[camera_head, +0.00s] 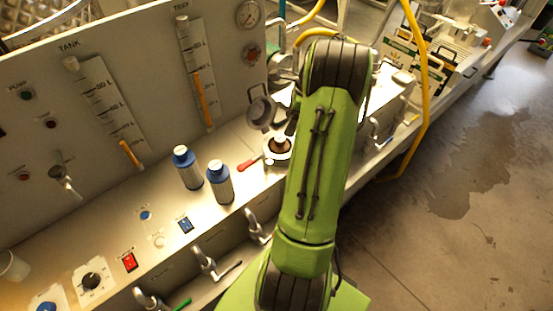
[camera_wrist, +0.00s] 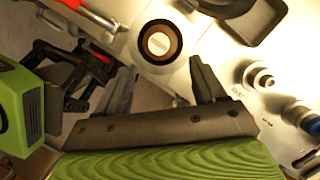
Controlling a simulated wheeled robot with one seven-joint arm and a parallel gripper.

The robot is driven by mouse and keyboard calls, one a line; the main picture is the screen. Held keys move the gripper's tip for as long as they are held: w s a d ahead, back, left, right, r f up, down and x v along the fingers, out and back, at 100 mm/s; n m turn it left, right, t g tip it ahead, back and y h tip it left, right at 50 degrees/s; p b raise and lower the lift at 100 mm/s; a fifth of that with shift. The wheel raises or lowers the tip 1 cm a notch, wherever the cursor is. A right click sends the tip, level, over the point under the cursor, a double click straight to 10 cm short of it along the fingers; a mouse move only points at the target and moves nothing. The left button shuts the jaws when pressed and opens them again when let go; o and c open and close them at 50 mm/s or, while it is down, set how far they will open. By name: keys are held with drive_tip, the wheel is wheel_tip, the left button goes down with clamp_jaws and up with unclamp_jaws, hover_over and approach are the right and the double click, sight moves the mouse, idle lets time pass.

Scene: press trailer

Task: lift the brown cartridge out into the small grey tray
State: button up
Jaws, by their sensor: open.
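The brown cartridge (camera_head: 279,145) sits in a round white housing (camera_head: 277,158) on the bench, beside my arm. In the wrist view, the cartridge (camera_wrist: 176,40) is a brown ring with a pale slotted centre. My gripper (camera_wrist: 163,85) is open and empty, its two fingers apart just short of the housing, with the cartridge beyond the gap between them. In the head view, my green arm hides most of the gripper. A dark grey, square-edged piece (camera_wrist: 262,20) at the top right of the wrist view may be the small grey tray; I cannot tell for sure.
A dark grey round piece (camera_head: 262,112) stands behind the housing. A red handle (camera_head: 249,164) sticks out to its left. Two blue-capped bottles (camera_head: 188,168) (camera_head: 220,184) stand left on the bench. Metal fittings (camera_wrist: 262,80) lie right in the wrist view. A yellow hose (camera_head: 424,90) hangs right.

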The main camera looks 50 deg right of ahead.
sight(282, 138)
drive_tip(key=x, duration=0.8)
drive_tip(key=shift+w+a+f, duration=0.1)
drive_tip(key=shift+w+f, duration=0.1)
drive_tip(key=shift+f, duration=0.05)
drive_tip(key=shift+r, duration=0.1)
clamp_jaws()
